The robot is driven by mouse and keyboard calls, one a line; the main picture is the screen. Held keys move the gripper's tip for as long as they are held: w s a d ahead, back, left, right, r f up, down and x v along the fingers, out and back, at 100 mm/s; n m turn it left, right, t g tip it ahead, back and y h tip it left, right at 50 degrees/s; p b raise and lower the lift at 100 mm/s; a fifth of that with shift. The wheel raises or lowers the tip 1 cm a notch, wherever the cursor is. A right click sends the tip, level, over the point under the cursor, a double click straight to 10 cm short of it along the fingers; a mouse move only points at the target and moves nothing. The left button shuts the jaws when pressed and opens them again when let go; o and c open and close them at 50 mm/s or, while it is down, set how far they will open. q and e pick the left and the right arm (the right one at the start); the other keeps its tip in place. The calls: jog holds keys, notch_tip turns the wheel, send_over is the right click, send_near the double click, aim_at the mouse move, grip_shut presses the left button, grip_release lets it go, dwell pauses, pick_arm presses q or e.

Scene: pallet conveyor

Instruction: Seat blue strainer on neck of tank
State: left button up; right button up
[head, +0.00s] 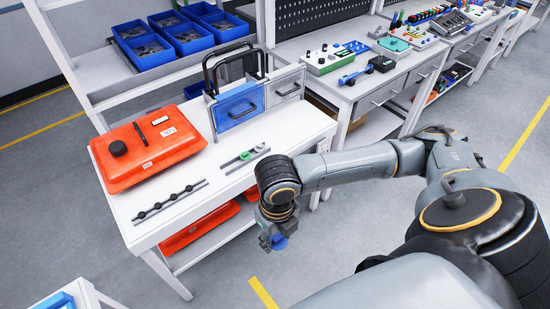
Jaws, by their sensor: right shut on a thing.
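The orange-red tank (160,165) lies flat on the white workbench (230,180), at the left of the view. A black round neck or cap (117,148) stands up near its left end; I cannot tell whether it is open. My right gripper (272,239) hangs over the floor, in front of the bench's front edge and apart from the tank. It is shut on the blue strainer (280,241), which is partly hidden by the fingers. My left gripper is out of view.
A rod with black knobs (170,200) and a green-grey tool (245,158) lie on the bench. A blue-fronted rack (238,108) stands at its back. More orange tanks (200,228) sit on the lower shelf. The bench front between the tools is clear.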

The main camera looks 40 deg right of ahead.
jog(key=s+a+p, duration=0.2)
jog(key=s+a, duration=0.3)
jog(key=s, duration=0.3)
jog(key=shift+s+p, duration=0.2)
jog(key=shift+p, duration=0.1)
jog(key=shift+d, duration=0.1)
